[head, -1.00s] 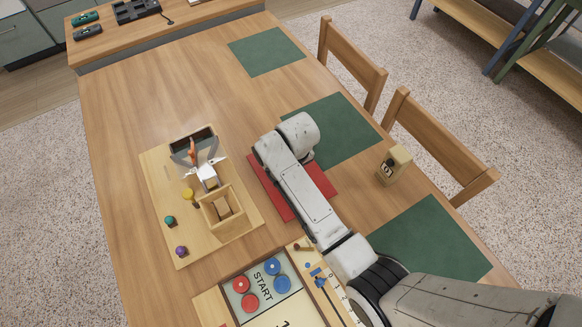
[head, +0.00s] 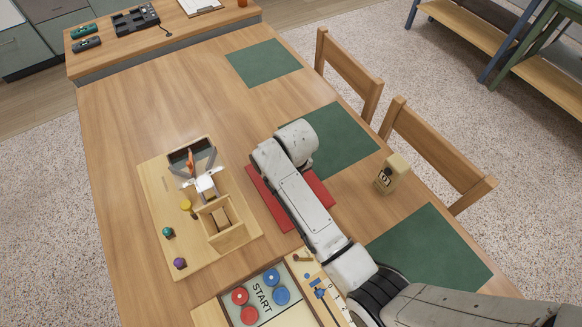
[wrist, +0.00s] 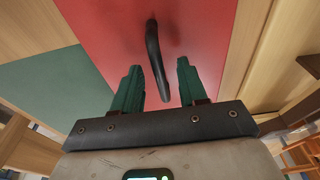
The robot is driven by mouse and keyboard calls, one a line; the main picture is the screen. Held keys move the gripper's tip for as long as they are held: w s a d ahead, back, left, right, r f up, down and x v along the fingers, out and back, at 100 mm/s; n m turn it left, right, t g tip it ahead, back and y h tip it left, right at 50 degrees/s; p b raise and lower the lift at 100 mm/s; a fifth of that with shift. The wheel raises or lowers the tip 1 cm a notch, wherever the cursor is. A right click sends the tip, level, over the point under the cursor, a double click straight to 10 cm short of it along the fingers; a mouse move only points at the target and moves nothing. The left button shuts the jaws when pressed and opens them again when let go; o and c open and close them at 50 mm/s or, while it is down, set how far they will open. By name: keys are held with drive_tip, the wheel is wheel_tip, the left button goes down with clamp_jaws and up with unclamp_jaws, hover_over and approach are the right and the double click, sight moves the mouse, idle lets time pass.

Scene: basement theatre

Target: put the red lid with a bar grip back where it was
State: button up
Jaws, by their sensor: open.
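The red lid with a bar grip (head: 266,198) lies on the wooden table, partly covered by my arm in the head view. In the wrist view the red lid (wrist: 205,30) fills the upper middle, and its dark bar grip (wrist: 153,50) stands up from it. My gripper (wrist: 158,72) is open, with its two green fingers on either side of the bar's line. The bar's near end shows between the fingers. I cannot tell whether the fingers touch it. In the head view the fingers are hidden beneath my arm.
A wooden board (head: 160,210) with compartments and small coloured knobs lies left of the lid. A game board (head: 290,315) is at the front. A small tan block-shaped object (head: 391,174) stands to the right, between green mats (head: 345,140).

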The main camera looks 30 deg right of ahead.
wheel_tip(320, 180, up, 11)
drive_tip(key=s, duration=0.1)
drive_tip(key=shift+s+f, duration=0.15)
drive_tip(key=shift+s, duration=0.2)
